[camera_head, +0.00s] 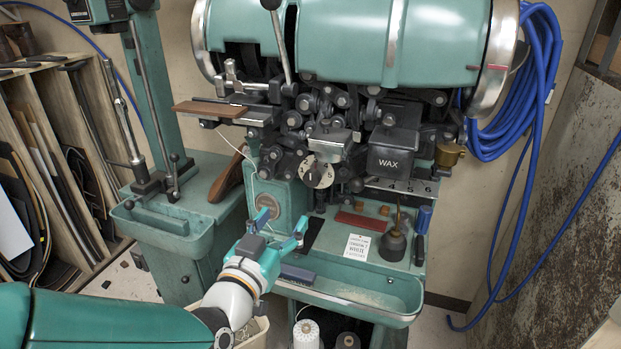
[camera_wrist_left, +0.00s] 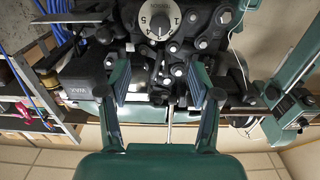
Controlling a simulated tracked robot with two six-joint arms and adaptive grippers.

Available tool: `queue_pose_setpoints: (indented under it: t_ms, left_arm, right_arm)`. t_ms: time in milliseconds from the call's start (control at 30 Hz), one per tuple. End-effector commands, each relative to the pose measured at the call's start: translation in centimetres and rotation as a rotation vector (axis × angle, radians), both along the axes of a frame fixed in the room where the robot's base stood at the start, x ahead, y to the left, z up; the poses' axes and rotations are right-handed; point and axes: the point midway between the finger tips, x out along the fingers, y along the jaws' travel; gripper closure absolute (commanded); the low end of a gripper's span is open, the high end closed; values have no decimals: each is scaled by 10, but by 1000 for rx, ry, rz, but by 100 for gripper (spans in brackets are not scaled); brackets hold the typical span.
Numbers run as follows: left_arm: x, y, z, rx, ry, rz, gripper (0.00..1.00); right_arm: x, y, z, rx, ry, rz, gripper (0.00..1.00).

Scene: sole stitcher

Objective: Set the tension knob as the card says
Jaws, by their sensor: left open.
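The tension knob (camera_head: 317,173) is a round pale dial with numbers and a dark centre, on the front of the green stitcher. It also shows at the top of the left wrist view (camera_wrist_left: 160,19), where 1, 4 and 5 can be read; its exact setting is unclear. A white card (camera_head: 357,247) with small print lies on the machine's ledge; I cannot read the print reliably. My left gripper (camera_head: 281,224) is open, in front of and below the knob, apart from it. Its two spread fingers show in the left wrist view (camera_wrist_left: 162,86) with nothing between them. My right gripper is out of view.
A dark WAX box (camera_head: 393,153) is right of the knob. A red block (camera_head: 360,221), an oil can (camera_head: 394,239) and a blue-handled tool (camera_head: 420,222) are on the ledge. A wooden-topped arm (camera_head: 209,109) juts out at upper left. A green tray (camera_head: 366,285) runs below.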

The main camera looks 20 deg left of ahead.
Motion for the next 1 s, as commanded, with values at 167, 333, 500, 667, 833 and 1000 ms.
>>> queue_pose_setpoints:
  t_ms: [167, 333, 500, 667, 833, 1000]
  left_arm:
    - [35, -1, 0, -1, 4, 0, 37]
    - [73, -3, 1, -2, 4, 0, 37]
    - [108, -4, 1, -2, 4, 0, 37]
    - [132, -5, 0, -2, 4, 0, 37]
    - [146, -5, 0, -3, 2, 0, 37]
    - [149, -5, -1, -3, 2, 0, 37]
  right_arm:
    - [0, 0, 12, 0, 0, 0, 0]
    - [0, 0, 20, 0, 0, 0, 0]
    - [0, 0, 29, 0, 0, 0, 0]
    - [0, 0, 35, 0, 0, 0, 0]
    - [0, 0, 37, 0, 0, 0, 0]
    - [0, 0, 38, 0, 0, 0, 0]
